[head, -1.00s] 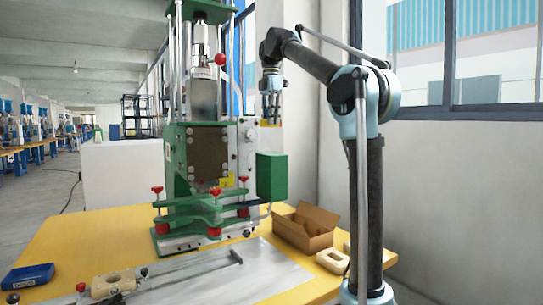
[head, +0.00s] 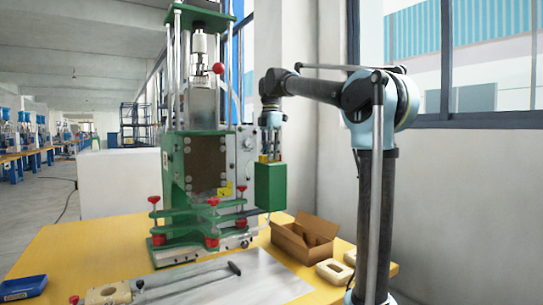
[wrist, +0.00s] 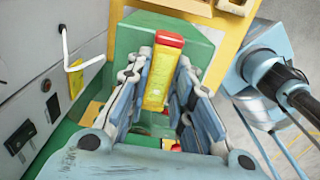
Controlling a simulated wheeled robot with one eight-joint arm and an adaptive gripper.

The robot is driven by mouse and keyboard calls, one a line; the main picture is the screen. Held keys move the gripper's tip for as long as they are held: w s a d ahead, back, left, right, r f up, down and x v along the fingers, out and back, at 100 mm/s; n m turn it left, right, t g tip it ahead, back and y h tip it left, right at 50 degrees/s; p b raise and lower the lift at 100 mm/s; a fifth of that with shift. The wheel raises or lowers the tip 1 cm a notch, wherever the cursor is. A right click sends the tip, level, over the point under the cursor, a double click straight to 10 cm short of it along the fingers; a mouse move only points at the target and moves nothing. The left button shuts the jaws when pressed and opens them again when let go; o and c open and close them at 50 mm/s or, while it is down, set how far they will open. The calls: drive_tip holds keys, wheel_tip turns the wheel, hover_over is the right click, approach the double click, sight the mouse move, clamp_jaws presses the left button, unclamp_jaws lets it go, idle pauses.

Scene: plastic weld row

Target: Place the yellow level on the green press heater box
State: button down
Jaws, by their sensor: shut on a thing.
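The yellow level (wrist: 157,80), with a red end, is between the fingers of my gripper (wrist: 159,92) in the wrist view. My gripper is shut on it. The level lies over the top of the green press heater box (wrist: 198,45). In the head view my gripper (head: 269,154) points down just above the green heater box (head: 270,187), which is fixed at the right side of the press. The level shows there only as a small yellow patch (head: 264,159) at the box's top edge. I cannot tell whether it touches the box.
The green press (head: 203,165) with red knobs stands left of the box. An open cardboard box (head: 305,237) and cream blocks (head: 333,271) are on the yellow table (head: 95,243). A blue tray (head: 23,288) lies at the front left. The wall is behind on the right.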

drive_tip(key=shift+f, duration=0.1)
drive_tip(key=c, duration=1.4)
unclamp_jaws()
drive_tip(key=shift+w, duration=0.1)
wheel_tip(320, 180, up, 12)
drive_tip(key=shift+r, duration=0.1)
